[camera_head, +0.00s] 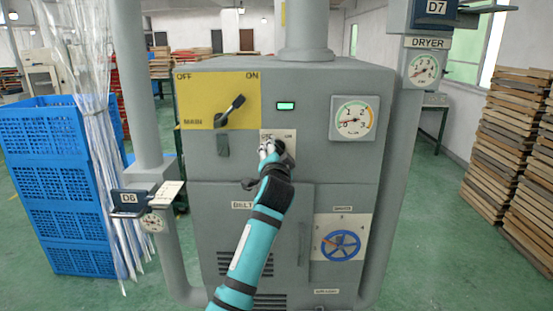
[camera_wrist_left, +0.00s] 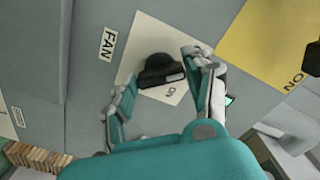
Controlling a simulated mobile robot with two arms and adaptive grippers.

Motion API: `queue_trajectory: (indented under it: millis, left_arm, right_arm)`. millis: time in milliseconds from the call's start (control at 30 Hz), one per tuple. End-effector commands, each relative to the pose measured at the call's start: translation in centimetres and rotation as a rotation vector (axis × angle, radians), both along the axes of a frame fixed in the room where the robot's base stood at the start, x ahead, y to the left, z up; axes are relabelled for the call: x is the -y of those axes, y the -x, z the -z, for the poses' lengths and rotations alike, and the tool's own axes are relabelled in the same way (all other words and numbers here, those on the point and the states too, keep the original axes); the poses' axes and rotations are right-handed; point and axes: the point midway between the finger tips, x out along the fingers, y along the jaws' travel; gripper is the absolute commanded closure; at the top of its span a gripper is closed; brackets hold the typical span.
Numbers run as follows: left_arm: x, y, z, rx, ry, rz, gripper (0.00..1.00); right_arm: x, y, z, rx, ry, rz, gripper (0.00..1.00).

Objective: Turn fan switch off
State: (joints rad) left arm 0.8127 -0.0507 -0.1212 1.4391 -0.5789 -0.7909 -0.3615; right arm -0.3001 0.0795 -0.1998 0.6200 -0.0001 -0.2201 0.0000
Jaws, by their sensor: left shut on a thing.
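The fan switch (camera_wrist_left: 158,68) is a black knob on a cream plate (camera_wrist_left: 140,40), beside a FAN label (camera_wrist_left: 108,43) in the left wrist view. An ON mark shows next to the knob. My left gripper (camera_head: 268,149) is at this plate on the grey cabinet front in the head view, where it hides the knob. In the left wrist view, the left gripper's fingers (camera_wrist_left: 160,78) are on either side of the knob, shut on it. The knob's exact setting is hard to tell. My right gripper is not in view.
A yellow plate (camera_head: 190,92) with the black MAIN lever (camera_head: 231,108) is above and left. A green lamp (camera_head: 286,106), a gauge (camera_head: 353,118) and a blue wheel (camera_head: 341,246) are on the cabinet. Blue crates (camera_head: 45,180) and stacked wooden trays (camera_head: 505,140) flank it.

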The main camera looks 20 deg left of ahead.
Motion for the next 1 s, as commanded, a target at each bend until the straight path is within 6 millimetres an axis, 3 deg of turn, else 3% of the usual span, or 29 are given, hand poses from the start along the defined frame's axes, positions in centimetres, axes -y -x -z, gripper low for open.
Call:
queue_trajectory:
  millis: [733, 767, 900, 1000]
  left_arm:
    - [0.06, -0.03, 0.29, 0.017, 0.082, 0.000, 0.81]
    - [0.06, -0.03, 0.29, 0.017, 0.082, 0.000, 0.45]
    - [0.05, -0.03, 0.22, 0.018, 0.080, 0.000, 0.26]
    - [0.04, -0.02, 0.16, 0.020, 0.079, 0.000, 0.24]
  right_arm:
    - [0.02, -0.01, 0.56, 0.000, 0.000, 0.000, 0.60]
    - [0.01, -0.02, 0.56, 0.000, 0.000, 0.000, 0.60]
    - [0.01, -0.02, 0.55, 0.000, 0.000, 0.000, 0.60]
    - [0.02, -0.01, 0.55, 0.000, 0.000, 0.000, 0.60]
